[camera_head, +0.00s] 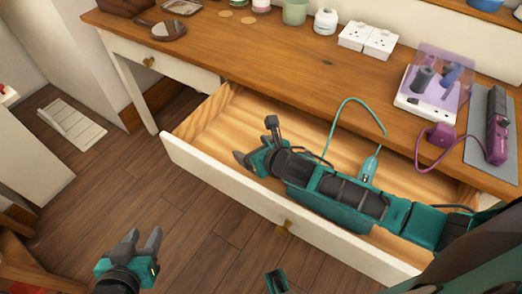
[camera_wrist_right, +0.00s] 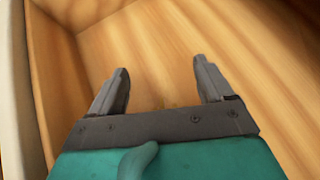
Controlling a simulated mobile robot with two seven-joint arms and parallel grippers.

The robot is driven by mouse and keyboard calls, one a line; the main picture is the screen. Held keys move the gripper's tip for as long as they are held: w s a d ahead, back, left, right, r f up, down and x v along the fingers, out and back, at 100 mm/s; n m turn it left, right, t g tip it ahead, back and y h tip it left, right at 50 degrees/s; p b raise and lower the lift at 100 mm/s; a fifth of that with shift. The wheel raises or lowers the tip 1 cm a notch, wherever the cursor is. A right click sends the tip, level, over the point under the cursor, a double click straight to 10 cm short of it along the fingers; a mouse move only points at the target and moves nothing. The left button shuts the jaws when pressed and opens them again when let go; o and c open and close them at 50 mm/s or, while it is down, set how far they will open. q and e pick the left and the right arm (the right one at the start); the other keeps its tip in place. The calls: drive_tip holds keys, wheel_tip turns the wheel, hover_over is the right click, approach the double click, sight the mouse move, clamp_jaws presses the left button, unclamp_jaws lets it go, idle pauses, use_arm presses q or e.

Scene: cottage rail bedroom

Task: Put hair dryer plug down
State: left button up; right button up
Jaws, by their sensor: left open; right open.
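The purple hair dryer plug (camera_head: 437,137) is on the desk top, in front of the white stand. Its purple cable loops down near the desk's front edge and back toward the dark purple hair dryer (camera_head: 497,130) on a grey mat (camera_head: 480,125). My right gripper (camera_head: 256,141) is open and empty over the pulled-out drawer, well left of the plug. The right wrist view shows its two fingers (camera_wrist_right: 162,85) apart with only bare drawer wood beyond. My left gripper (camera_head: 141,246) is open and empty above the floor, in front of the drawer.
The open wooden drawer (camera_head: 215,115) lies under my right arm. A white socket block (camera_head: 368,40), a jar (camera_head: 325,22) and a hand mirror (camera_head: 168,30) stand or lie on the desk. The desk's middle is clear.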

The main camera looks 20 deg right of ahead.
use_arm(q)
drive_tip(key=p, duration=0.1)
drive_tip(key=a+r+p, duration=0.1)
drive_tip(key=p, duration=0.1)
drive_tip(key=shift+s+a+r, duration=0.15)
drive_tip(key=shift+s+a, duration=0.05)
drive_tip(key=shift+s, duration=0.1)
use_arm(e)
drive_tip(key=v, duration=1.2)
